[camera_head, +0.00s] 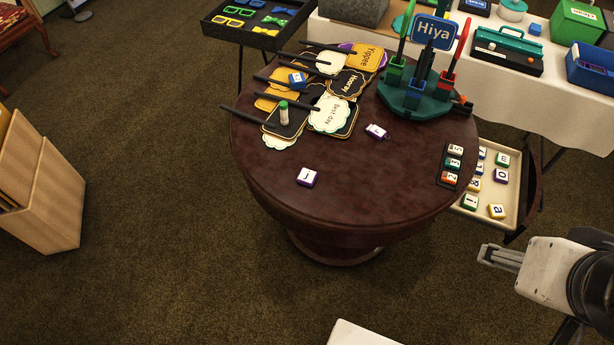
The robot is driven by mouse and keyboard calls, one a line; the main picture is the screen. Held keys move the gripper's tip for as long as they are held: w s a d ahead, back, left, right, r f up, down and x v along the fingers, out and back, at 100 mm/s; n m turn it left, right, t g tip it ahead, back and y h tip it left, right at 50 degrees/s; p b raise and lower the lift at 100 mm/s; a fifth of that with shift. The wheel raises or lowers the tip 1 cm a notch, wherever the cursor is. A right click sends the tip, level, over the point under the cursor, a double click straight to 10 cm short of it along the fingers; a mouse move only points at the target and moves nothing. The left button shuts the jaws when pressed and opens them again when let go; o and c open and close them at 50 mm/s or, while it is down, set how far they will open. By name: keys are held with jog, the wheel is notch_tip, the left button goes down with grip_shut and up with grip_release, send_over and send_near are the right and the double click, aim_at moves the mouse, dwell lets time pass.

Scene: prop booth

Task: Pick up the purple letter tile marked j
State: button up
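A purple letter tile with a white top (306,177) lies on the front left part of the round dark wooden table (340,205). Its small mark looks like a j. A second purple and white tile (377,131) lies further back, near the table's middle; its mark is hard to read. My gripper (488,255) is at the lower right, beyond the table's right edge and well apart from both tiles. Its grey fingers point left and look close together, with nothing visible between them. Whether they are fully shut is unclear.
Stick signs (331,113), a glue stick (284,113) and a blue tile (298,80) crowd the table's back left. A green stand (412,101) holds a Hiya sign. Number tiles (451,165) sit at right; a tray of letter tiles (512,214) is beyond. The table's front is clear.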

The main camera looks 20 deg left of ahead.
jog(key=w+a+n+t+y, duration=0.1)
jog(key=w+a+y, duration=0.3)
jog(key=w+a, duration=1.15)
jog(key=m+t, duration=0.2)
jog(key=t, duration=0.1)
send_over(307, 177)
jog(key=d, duration=0.2)
notch_tip(307, 177, down, 20)
jog(key=r, duration=0.1)
jog(key=s+f+t+h, duration=0.1)
jog(key=s+f, duration=0.1)
jog(key=f, duration=0.3)
jog(key=s+a+f+t+h, duration=0.1)
jog(key=s+f, duration=0.1)
jog(key=f, duration=0.3)
jog(key=s+a+f+n+t+h, duration=0.1)
jog(key=s+f, duration=0.1)
jog(key=f, duration=0.3)
jog(key=shift+s+a+t+h, duration=0.15)
jog(key=shift+a+t+h, duration=0.1)
jog(key=shift+t+h, duration=0.05)
jog(key=shift+s+d+f, duration=0.15)
jog(key=shift+s+f, duration=0.15)
jog(key=shift+s, duration=0.05)
